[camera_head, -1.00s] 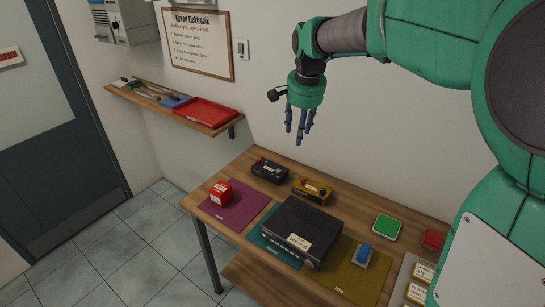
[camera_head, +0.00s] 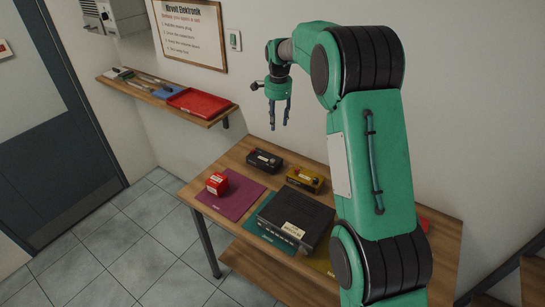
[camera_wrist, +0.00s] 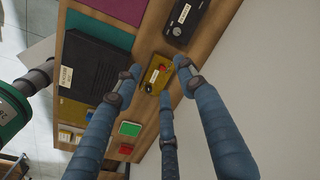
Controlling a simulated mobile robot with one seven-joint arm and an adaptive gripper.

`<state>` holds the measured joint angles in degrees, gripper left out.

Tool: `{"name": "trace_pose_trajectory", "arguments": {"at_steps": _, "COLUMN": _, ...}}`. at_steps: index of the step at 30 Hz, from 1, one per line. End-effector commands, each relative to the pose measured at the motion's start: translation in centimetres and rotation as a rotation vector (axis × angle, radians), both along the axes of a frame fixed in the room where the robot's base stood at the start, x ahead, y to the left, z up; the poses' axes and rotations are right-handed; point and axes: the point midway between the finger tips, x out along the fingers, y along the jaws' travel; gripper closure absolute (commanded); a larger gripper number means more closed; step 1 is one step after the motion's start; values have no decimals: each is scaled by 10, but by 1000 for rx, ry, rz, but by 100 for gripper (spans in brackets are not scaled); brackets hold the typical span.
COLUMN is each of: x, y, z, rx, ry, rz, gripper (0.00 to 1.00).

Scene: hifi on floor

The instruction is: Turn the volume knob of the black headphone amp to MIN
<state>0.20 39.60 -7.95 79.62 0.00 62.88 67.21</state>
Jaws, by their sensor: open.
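A small black box (camera_head: 264,160) with a pale label, which looks like the headphone amp, stands at the back left of the wooden table (camera_head: 232,158). In the wrist view the black box (camera_wrist: 189,22) is at the top edge, partly cut off. Its knob setting is too small to read. My gripper (camera_head: 279,124) hangs in the air above the back of the table, fingers down, apart and empty. In the wrist view its blue fingers (camera_wrist: 158,78) spread around a yellow box (camera_wrist: 156,82) with a red knob, well below them.
The yellow box (camera_head: 306,180) stands right of the black one. A large black hi-fi unit (camera_head: 298,213) sits in front. A red box (camera_head: 217,183) rests on a purple mat (camera_head: 240,196). A wall shelf (camera_head: 215,119) with a red tray (camera_head: 199,101) is at left.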

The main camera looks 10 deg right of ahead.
Motion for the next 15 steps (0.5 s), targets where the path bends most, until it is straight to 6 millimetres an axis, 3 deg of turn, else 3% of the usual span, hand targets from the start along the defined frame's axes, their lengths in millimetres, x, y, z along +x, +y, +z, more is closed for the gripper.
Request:
{"name": "trace_pose_trajectory", "arguments": {"at_steps": 6, "x": 35, "y": 0, "z": -42, "rx": 8, "ry": 35, "rz": -97, "gripper": 60}}
{"name": "trace_pose_trajectory", "arguments": {"at_steps": 15, "x": 72, "y": -1, "z": -104, "rx": 14, "ry": 79, "rz": -228, "gripper": 60}}
